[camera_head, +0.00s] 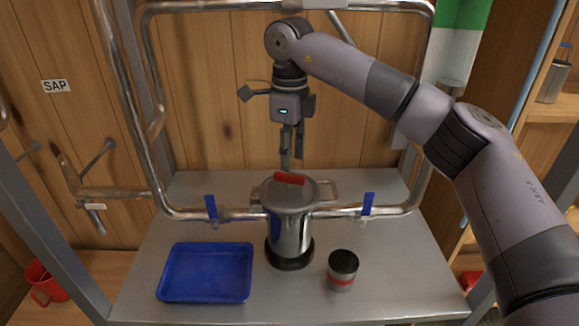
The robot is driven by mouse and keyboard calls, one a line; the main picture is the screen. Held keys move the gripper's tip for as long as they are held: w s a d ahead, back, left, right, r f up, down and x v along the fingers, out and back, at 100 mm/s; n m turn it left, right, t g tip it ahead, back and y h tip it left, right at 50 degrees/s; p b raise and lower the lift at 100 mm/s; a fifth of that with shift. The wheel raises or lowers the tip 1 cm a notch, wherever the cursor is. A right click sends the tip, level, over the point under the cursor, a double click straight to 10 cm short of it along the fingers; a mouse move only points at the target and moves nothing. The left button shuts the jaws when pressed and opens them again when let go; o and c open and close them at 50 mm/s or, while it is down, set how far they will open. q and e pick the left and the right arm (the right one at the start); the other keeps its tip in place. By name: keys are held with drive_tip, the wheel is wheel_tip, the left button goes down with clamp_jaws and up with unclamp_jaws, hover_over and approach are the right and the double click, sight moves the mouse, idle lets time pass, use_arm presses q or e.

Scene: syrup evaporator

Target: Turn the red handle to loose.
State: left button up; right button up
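The red handle (290,178) is a short bar on top of a shiny metal canister (289,225). It lies nearly left to right, tilted slightly down at its right end. The canister stands upright on a dark round base, between pipe runs on both sides. My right gripper (292,160) points down just above and behind the handle. Its fingers look close together, but the angle does not show whether they are open or shut, or whether they touch the handle. My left gripper is not in view.
A blue tray (206,299) lies on the metal table (400,290) at left. A dark-topped can with a red band (341,283) stands right of the canister. Blue valve levers (211,206) (368,203) stand upright on the pipes. A red mug (45,284) is at far left.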

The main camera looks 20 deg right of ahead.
sight(290, 174)
wheel_tip(290, 174, up, 8)
drive_tip(key=shift+f, duration=0.15)
idle(0.5)
